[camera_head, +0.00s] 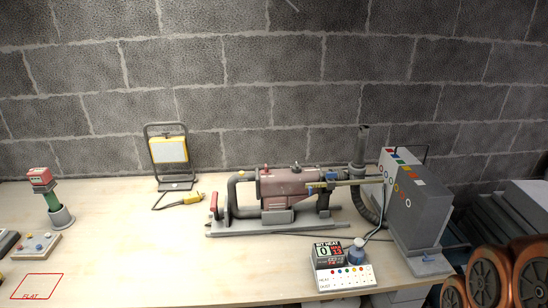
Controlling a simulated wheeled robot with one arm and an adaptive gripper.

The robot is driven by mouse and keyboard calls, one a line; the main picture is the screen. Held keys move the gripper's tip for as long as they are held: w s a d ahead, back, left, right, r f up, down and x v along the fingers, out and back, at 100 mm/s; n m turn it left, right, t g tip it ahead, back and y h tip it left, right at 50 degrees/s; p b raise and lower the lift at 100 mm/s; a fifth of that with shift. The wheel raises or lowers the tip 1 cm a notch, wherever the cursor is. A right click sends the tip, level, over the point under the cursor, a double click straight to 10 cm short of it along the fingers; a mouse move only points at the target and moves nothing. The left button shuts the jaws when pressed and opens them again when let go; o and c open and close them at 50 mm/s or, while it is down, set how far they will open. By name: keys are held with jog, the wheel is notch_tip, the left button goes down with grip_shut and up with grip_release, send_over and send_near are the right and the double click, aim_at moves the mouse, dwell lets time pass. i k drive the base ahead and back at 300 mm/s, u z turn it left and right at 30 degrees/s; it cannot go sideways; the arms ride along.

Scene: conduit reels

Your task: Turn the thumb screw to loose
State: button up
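A machine with a pinkish-brown cylindrical body (288,184) lies on a long grey base (262,228) in the middle of the workbench. It has a red lever handle (213,205) at its left end and small knobs on top. A blue fitting (316,188) and a yellowish rod (352,183) are at its right end. I cannot tell which small part is the thumb screw, or how it is turned. My gripper is not in view.
A grey box unit (412,205) stands right of the machine, joined by a hose (368,207). A work lamp (170,151) stands behind left. The front-left bench (130,255) is mostly clear. Reels (490,276) stand at right.

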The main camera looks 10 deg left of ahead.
aim_at(331, 176)
jog(key=u, duration=0.95)
jog(key=i, duration=0.8)
jog(key=u, duration=1)
jog(key=i, duration=0.25)
jog(key=u, duration=0.2)
